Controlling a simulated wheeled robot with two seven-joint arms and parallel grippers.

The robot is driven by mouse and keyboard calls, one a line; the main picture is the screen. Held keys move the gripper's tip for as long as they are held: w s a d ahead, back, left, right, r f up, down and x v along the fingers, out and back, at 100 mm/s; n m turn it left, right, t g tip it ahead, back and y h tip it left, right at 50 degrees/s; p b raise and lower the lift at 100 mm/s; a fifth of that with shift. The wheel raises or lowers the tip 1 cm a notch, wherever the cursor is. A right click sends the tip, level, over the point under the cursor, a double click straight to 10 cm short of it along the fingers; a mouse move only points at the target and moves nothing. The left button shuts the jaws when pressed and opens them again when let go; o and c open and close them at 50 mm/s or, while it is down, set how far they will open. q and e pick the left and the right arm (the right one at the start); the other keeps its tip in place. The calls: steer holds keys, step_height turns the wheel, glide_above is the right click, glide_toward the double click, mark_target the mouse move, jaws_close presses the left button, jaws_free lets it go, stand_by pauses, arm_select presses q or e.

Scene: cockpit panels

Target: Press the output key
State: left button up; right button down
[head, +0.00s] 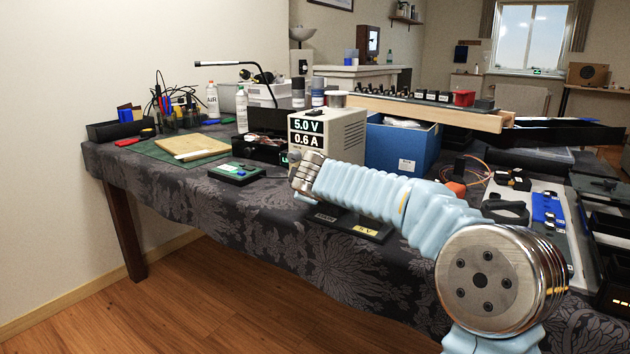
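The power supply (345,132) is a light grey box on the table, with a display (306,132) reading 5.0 V and 0.6 A. My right arm comes in from the lower right and crosses in front of its lower part. The end of that arm, with my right gripper (297,178), is close to the lower front of the supply. The fingers are too small and too hidden to tell open from shut, or whether they touch the panel. I cannot make out the output key; the lower front is largely covered by my arm. My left gripper is out of view.
A black stand with a yellow 5 V label (366,231) lies at the table's front edge, below my arm. A small green board (236,172) and a green mat (150,151) lie left. A blue bin (403,147) stands right of the supply.

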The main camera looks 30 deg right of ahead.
stand_by(0.6)
steer(key=shift+w+d, duration=0.15)
steer(key=shift+d, duration=0.3)
steer(key=shift+a, duration=0.1)
steer(key=shift+a+b, duration=0.35)
steer(key=shift+b, duration=0.05)
steer(key=a+b, duration=0.1)
steer(key=s+a+b, duration=0.1)
steer(key=a, duration=0.1)
steer(key=s+a+b, duration=0.1)
steer(key=shift+a+f, duration=0.1)
steer(key=shift+a, duration=0.2)
steer(key=shift+s+a, duration=0.3)
steer(key=shift+a, duration=0.2)
